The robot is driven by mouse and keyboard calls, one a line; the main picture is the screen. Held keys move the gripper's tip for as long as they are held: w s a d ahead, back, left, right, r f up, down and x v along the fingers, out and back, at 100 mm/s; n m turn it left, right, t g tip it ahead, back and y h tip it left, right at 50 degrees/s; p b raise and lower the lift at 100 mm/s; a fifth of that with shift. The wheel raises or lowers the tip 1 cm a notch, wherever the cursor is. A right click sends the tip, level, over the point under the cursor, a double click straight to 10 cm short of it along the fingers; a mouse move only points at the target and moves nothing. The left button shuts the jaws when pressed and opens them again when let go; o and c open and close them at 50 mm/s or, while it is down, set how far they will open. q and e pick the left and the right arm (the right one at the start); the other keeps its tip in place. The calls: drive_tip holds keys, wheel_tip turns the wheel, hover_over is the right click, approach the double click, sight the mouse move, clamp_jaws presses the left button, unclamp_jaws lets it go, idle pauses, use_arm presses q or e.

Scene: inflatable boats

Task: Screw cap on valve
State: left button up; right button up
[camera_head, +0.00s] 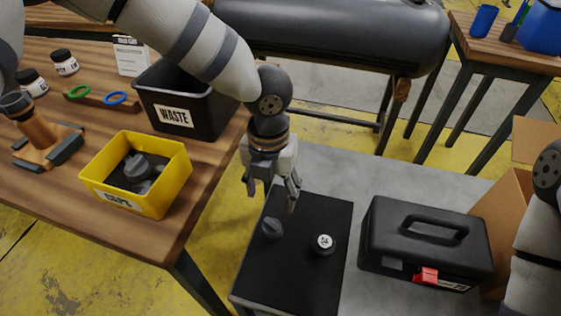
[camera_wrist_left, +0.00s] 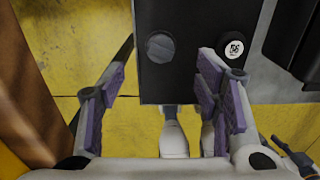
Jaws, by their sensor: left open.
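A dark grey cap (camera_head: 272,229) with a raised grip sits on the left part of a black board (camera_head: 290,285). A round black valve with a white marked top (camera_head: 323,243) stands to its right on the same board, apart from it. My left gripper (camera_head: 271,195) is open and empty, pointing down above the board's far left edge. In the left wrist view the cap (camera_wrist_left: 160,47) lies beyond the gap between the purple-padded fingers (camera_wrist_left: 160,95); the valve (camera_wrist_left: 234,48) lies right of it. My right gripper is out of view; only its arm shows at the right edge.
A yellow box (camera_head: 173,197) on the wooden table (camera_head: 120,228) holds another grey cap piece (camera_head: 140,170). A black waste bin (camera_head: 205,118) stands behind it. A black toolbox (camera_head: 410,240) stands right of the board, with a cardboard box (camera_head: 499,225) beyond.

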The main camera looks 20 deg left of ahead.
sight(271, 223)
use_arm(q)
drive_tip(key=shift+s+f, duration=0.2)
drive_tip(key=shift+f, duration=0.1)
drive_tip(key=f+b, duration=0.1)
drive_tip(key=f, duration=0.1)
drive_tip(key=f+b, duration=0.1)
drive_tip(key=f, duration=0.2)
drive_tip(key=s+f+b, duration=0.1)
drive_tip(key=f, duration=0.1)
drive_tip(key=shift+f, duration=0.15)
drive_tip(key=shift+w+f, duration=0.1)
drive_tip(key=shift+f, duration=0.8)
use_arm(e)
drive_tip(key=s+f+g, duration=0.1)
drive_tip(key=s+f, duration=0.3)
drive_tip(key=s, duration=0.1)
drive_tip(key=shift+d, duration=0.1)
use_arm(q)
drive_tip(key=c, duration=1.3)
drive_tip(key=shift+o, duration=0.2)
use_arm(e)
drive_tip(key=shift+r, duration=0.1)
